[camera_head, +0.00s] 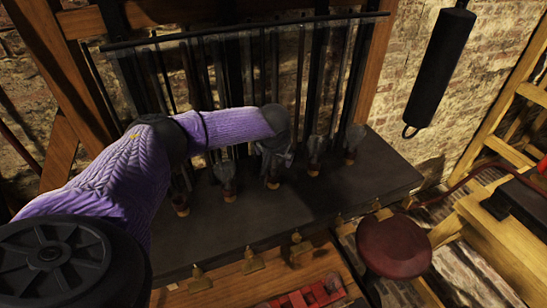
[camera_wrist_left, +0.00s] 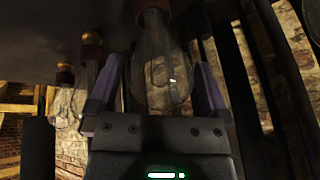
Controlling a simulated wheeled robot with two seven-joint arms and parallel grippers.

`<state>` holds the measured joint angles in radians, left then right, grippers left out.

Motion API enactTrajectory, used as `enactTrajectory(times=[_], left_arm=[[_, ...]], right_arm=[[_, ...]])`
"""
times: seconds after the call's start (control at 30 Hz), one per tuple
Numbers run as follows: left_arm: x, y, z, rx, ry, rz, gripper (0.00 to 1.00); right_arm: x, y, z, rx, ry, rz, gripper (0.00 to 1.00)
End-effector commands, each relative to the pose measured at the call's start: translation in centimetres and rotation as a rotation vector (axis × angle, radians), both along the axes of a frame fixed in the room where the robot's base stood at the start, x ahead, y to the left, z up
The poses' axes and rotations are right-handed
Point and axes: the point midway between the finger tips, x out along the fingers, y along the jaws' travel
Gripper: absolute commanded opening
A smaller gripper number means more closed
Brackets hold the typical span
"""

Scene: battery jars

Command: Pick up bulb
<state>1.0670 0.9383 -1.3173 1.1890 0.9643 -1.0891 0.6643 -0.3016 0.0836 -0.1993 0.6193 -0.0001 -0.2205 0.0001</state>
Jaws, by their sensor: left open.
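A clear glass bulb (camera_wrist_left: 160,65) with a reddish-brown base stands between the two fingers of my left gripper (camera_wrist_left: 155,80) in the left wrist view. The fingers are apart on either side of it, and no firm grip shows. In the head view my left gripper (camera_head: 273,158) points down over the middle of a row of bulbs on the dark bench, and largely hides the bulb there. Other bulbs in the row stand to its left (camera_head: 225,178) and right (camera_head: 315,152). My right gripper is out of view.
The dark bench (camera_head: 375,187) has bare room at its right end. Tall dark rods and glass (camera_head: 345,75) stand close behind the bulbs. Brass fittings (camera_head: 253,262) line the front edge. A round red stool (camera_head: 394,247) stands in front, and a black cylinder (camera_head: 440,65) hangs at right.

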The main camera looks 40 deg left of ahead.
Motion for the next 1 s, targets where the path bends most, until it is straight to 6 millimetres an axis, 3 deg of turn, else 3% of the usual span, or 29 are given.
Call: enactTrajectory(times=[0.1, 0.5, 0.57, 0.83, 1.0], left_arm=[[0.0, 0.0, 0.0, 0.000, 0.000, 0.000, 1.00], [0.0, 0.0, 0.1, 0.001, 0.000, 0.000, 0.15], [0.0, 0.0, 0.1, 0.000, 0.000, 0.000, 0.06], [0.0, 0.0, 0.4, 0.001, 0.000, 0.000, 0.05], [0.1, 0.0, 2.5, 0.000, -0.003, 0.000, 0.05]], right_arm=[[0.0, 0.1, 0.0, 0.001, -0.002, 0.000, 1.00], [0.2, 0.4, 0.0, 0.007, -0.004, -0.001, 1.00], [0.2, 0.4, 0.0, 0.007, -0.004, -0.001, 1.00], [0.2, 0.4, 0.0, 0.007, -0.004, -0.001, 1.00], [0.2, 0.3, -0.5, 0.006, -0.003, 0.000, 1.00]])
